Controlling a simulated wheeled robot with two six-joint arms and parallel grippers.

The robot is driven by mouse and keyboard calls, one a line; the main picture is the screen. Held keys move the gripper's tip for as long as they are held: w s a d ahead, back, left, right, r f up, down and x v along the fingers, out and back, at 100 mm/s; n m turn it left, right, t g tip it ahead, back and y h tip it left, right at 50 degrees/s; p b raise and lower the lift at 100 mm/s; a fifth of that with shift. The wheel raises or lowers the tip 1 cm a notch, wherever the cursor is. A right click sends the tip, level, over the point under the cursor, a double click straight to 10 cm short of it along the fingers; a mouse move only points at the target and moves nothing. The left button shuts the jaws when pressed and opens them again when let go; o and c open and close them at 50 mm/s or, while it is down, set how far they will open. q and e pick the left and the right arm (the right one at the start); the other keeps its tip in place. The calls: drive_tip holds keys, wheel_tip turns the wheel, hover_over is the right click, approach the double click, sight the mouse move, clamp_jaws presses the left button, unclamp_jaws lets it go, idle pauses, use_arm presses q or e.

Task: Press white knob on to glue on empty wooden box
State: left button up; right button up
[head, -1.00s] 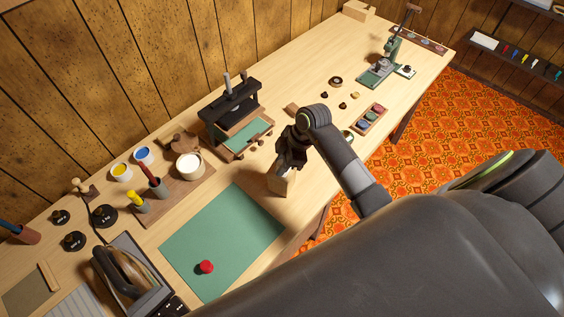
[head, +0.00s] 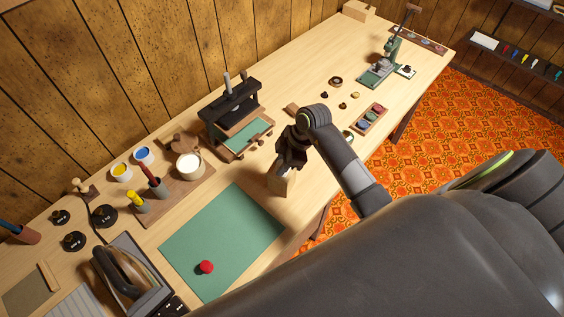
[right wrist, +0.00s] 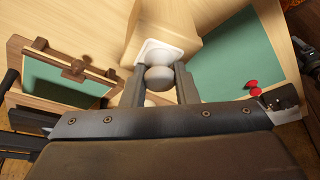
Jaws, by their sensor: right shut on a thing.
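My right gripper (head: 284,168) is pointed down at a small pale wooden box (head: 281,184), which stands near the front edge of the table beside the green mat. A pale, rounded-square patch (right wrist: 158,50) lies just beyond the knob, against the wooden box (right wrist: 165,17). Whether the knob touches the patch or the box cannot be told. In the head view the gripper hides the knob. My left gripper is not in view.
The green mat (head: 222,243) holds a red knob-like piece (head: 206,267). A dark press (head: 232,108) stands behind the box, and a white pot (head: 189,165) is to its left.

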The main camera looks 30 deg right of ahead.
drive_tip(key=shift+s+f, duration=0.15)
drive_tip(key=shift+f, duration=0.05)
idle(2.2)
idle(2.3)
drive_tip(key=o, duration=1)
drive_tip(key=shift+r, duration=0.1)
drive_tip(key=shift+d+r, duration=0.2)
drive_tip(key=shift+r, duration=0.15)
drive_tip(key=b+v, duration=0.1)
drive_tip(key=v, duration=1.5)
drive_tip(key=shift+r, duration=0.3)
